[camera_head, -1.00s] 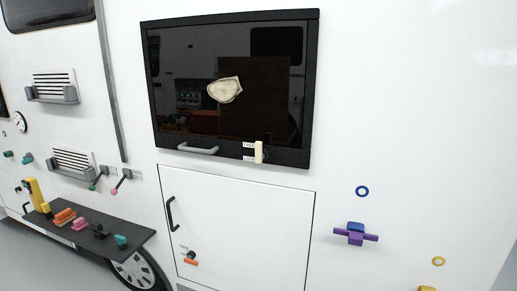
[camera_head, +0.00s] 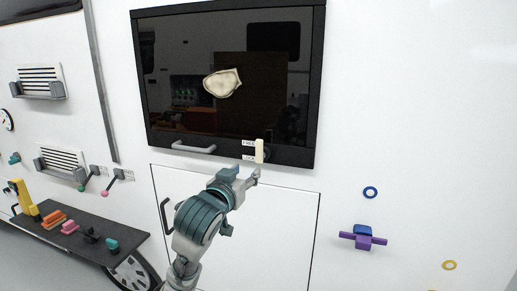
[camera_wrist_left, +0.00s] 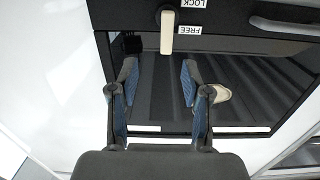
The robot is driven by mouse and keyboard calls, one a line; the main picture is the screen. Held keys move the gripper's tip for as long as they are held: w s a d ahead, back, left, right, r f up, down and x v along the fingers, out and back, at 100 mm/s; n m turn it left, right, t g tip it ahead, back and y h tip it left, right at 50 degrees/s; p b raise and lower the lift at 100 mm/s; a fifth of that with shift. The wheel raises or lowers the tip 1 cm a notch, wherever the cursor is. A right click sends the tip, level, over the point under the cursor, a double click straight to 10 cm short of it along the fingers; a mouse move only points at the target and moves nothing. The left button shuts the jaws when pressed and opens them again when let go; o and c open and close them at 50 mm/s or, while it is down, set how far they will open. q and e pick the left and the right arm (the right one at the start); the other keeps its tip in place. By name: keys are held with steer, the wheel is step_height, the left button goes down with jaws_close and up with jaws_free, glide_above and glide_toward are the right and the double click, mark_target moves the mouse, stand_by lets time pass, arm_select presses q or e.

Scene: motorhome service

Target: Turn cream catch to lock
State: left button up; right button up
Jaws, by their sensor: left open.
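The cream catch (camera_head: 259,150) is a short upright bar on the lower black frame of the dark window (camera_head: 215,80). Small FREE and LOCK labels sit beside it, FREE above LOCK in the head view. In the left wrist view the catch (camera_wrist_left: 167,32) stands beyond the fingertips, with FREE by its lower end. My left gripper (camera_head: 244,176) is just below the catch in the head view. In the left wrist view its fingers (camera_wrist_left: 158,78) are apart with nothing between them, and it is not touching the catch. My right gripper is out of view.
A grey handle (camera_head: 193,148) is left of the catch on the same frame. A white door (camera_head: 275,225) with a black handle lies below. A purple and blue knob (camera_head: 362,238) is at right. A dark shelf (camera_head: 85,235) with coloured parts juts out at left.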

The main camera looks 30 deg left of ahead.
arm_select(q)
step_height(320, 180, up, 3)
steer(key=s+a, duration=0.1)
steer(key=s, duration=0.2)
glide_toward(258, 143)
steer(key=p+x, duration=0.1)
steer(key=x, duration=0.8)
steer(key=shift+w+a+r, duration=0.1)
steer(key=shift+w+a, duration=0.05)
steer(key=shift+w, duration=0.25)
steer(key=shift+w+a, duration=0.1)
steer(key=shift+w, duration=0.5)
steer(key=shift+t, duration=0.3)
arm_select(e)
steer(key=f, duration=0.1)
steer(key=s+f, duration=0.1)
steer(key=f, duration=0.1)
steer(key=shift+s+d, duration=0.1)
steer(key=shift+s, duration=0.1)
arm_select(q)
steer(key=shift+c, duration=1.4)
jaws_close()
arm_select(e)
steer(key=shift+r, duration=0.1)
